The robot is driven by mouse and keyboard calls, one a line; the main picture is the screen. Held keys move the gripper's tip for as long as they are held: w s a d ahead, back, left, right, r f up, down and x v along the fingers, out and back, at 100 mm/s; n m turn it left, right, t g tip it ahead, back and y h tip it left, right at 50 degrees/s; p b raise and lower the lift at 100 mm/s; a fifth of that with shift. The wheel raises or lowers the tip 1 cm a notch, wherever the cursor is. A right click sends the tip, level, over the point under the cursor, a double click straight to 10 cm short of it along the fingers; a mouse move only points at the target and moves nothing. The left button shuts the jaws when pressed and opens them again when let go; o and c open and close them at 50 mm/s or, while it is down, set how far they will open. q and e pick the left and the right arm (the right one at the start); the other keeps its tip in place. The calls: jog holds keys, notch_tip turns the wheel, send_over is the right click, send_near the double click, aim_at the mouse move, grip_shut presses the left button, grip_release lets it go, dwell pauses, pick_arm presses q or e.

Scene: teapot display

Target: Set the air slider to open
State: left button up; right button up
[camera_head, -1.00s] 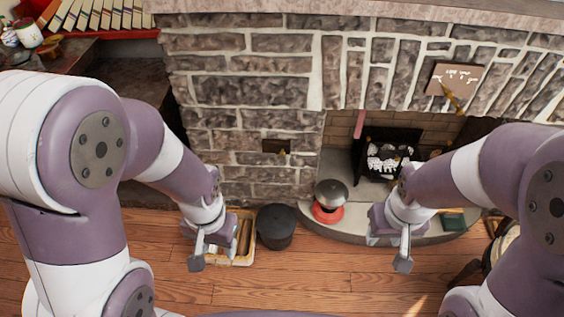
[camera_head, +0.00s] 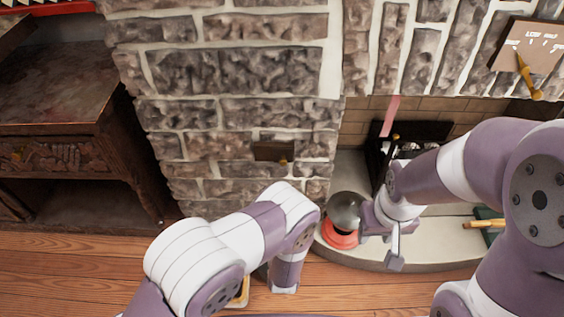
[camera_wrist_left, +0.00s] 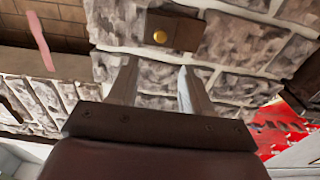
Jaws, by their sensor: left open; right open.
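The air slider is a dark brown plate (camera_head: 270,150) set in the brick face left of the fireplace opening. Its small brass knob (camera_head: 284,161) is at the plate's right end. In the left wrist view the plate (camera_wrist_left: 185,34) and knob (camera_wrist_left: 160,37) lie just beyond my left gripper (camera_wrist_left: 157,64). Its two fingers are apart with nothing between them, and the knob looks clear of the fingertips. My right gripper (camera_head: 396,255) is open in front of the hearth.
A round metal pot on a red base (camera_head: 343,218) stands on the hearth beside my right gripper. A sign board (camera_head: 530,47) with a brass pointer hangs upper right. A carved dark wooden cabinet (camera_head: 60,150) stands left. Wooden floor (camera_head: 80,270) is open in front.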

aim_at(283, 164)
pick_arm(q)
jog(key=w+b, duration=0.3)
jog(key=w, duration=0.8)
jog(key=shift+w+f, duration=0.1)
jog(key=shift+f, duration=0.1)
jog(key=shift+w+r, duration=0.1)
jog(key=shift+w, duration=0.25)
jog(key=shift+a, duration=0.1)
grip_shut()
